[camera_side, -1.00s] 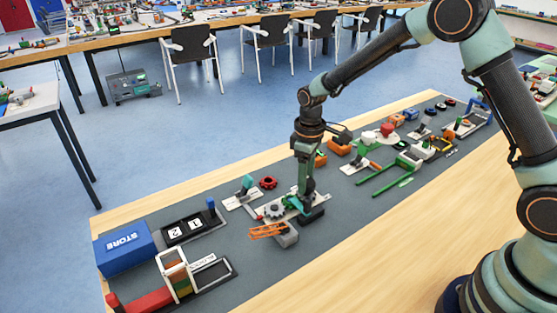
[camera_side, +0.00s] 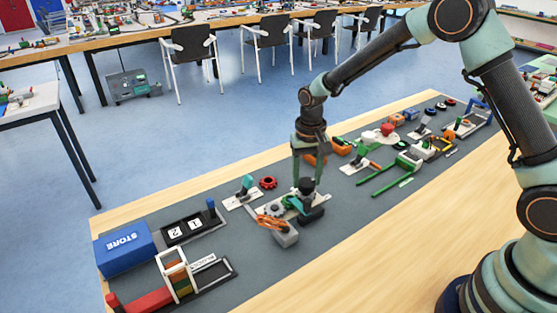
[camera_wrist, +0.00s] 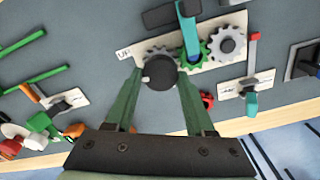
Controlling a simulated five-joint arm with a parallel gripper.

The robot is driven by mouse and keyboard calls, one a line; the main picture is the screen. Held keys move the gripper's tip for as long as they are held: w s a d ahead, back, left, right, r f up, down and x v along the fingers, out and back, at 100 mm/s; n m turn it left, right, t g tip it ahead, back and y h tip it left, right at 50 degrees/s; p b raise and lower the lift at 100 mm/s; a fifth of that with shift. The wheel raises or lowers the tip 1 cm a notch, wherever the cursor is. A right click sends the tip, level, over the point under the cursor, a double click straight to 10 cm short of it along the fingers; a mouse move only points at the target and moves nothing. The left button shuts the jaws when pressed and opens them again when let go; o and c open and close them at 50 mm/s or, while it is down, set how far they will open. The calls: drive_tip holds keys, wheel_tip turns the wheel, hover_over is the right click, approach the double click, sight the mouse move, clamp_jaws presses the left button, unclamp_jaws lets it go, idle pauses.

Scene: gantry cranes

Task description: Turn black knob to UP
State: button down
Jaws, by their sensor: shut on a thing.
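The black knob (camera_wrist: 160,71) is in the middle of the wrist view, with a small white mark on its left side. The UP label (camera_wrist: 124,54) is on the white base plate, up and left of the knob. My gripper (camera_wrist: 158,84) is shut on the knob, with one green finger on either side. In the side view my gripper (camera_side: 306,184) points straight down over the crane model, and the dark knob (camera_side: 306,187) shows between its fingers. Grey and green gears (camera_wrist: 196,52) sit beside the knob. The teal crane arm (camera_wrist: 189,38) crosses above the green gear.
An orange jib (camera_side: 270,222) and a grey block (camera_side: 286,238) are left of my gripper. A red ring (camera_side: 268,183) lies behind. A blue STORE box (camera_side: 126,248) stands at the left, green forks (camera_side: 372,180) at the right. The mat's front strip is bare.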

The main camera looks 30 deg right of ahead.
sight(307, 181)
drive_tip(key=shift+m, duration=2.2)
drive_tip(key=shift+c, duration=1.3)
unclamp_jaws()
wheel_tip(307, 181, up, 12)
drive_tip(key=shift+r, duration=0.1)
